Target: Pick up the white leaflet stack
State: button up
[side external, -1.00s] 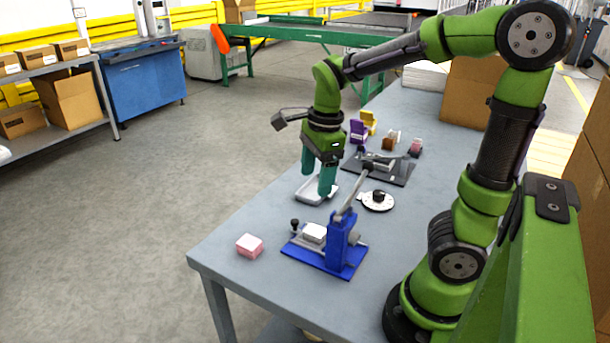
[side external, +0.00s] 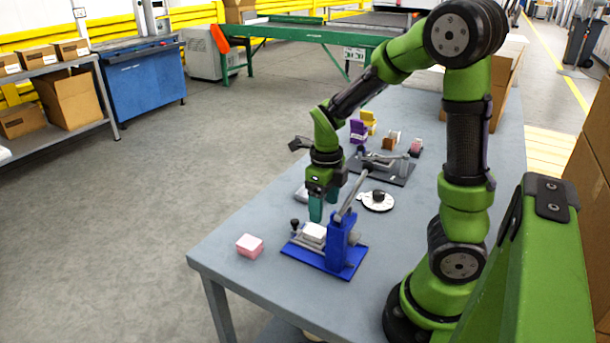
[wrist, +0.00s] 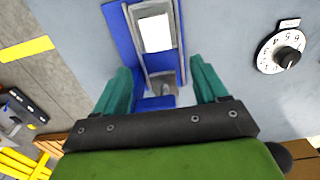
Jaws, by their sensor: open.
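The white leaflet stack (side external: 314,232) lies in a blue fixture (side external: 325,260) with an upright blue block and a lever, near the table's front. In the wrist view the white stack (wrist: 157,32) sits between grey rails of the blue fixture (wrist: 118,30), beyond my fingertips. My gripper (side external: 324,205) is open and empty, with teal fingers pointing down, above and just behind the stack in the side view. In the wrist view my gripper (wrist: 160,68) has its fingers spread to either side of the fixture's line. The lever partly overlaps the fingers in the side view.
A pink-and-white block (side external: 249,246) lies left of the fixture. A round dial (side external: 377,201) lies to the right. A pale tray (side external: 302,195) is partly hidden behind my gripper. A dark fixture (side external: 385,168) and purple and yellow holders (side external: 358,132) stand farther back.

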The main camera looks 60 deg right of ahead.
aim_at(322, 233)
notch_tip(322, 233, down, 7)
jog(key=shift+w+a+f, duration=0.1)
jog(key=shift+a+f, duration=0.05)
dwell(0.4)
jog(key=shift+c, duration=0.4)
